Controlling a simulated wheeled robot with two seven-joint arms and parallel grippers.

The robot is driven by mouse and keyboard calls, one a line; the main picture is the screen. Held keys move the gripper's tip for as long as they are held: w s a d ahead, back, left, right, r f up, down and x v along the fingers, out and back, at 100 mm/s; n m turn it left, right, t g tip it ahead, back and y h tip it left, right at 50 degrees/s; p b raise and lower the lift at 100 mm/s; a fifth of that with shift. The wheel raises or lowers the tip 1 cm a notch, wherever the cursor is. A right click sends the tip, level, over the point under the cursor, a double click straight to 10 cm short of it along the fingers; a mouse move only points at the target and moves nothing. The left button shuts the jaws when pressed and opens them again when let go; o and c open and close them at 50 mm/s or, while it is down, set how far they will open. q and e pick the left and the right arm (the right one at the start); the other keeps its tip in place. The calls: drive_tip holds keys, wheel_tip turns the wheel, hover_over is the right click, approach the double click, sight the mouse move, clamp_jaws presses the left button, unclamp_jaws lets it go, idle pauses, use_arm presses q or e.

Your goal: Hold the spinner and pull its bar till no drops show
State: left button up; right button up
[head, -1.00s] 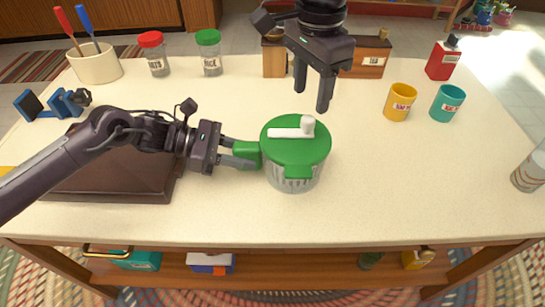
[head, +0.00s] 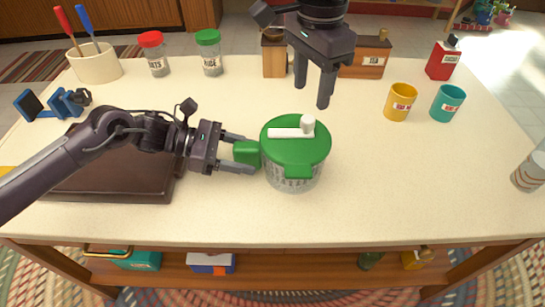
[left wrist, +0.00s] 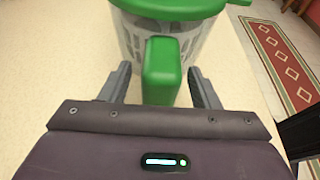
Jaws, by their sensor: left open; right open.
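The salad spinner (head: 294,158) stands upright on the table, with a green lid, a clear ribbed bowl and a white bar with a knob (head: 307,123) on top. Its green side handle (head: 247,152) points left. My left gripper (head: 243,154) is open, with its fingers on both sides of that handle and gaps beside it. The left wrist view shows the handle (left wrist: 161,72) between the two spread fingers. My right gripper (head: 312,90) is open and empty, pointing down behind and above the lid. Drops inside the bowl are too small to tell.
A dark brown board or tray (head: 110,175) lies under my left arm. Yellow (head: 399,103) and teal (head: 447,103) cups stand right. Jars, a crock and wooden boxes line the back.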

use_arm(q)
drive_tip(key=v, duration=1.2)
drive_tip(key=shift+f, duration=0.1)
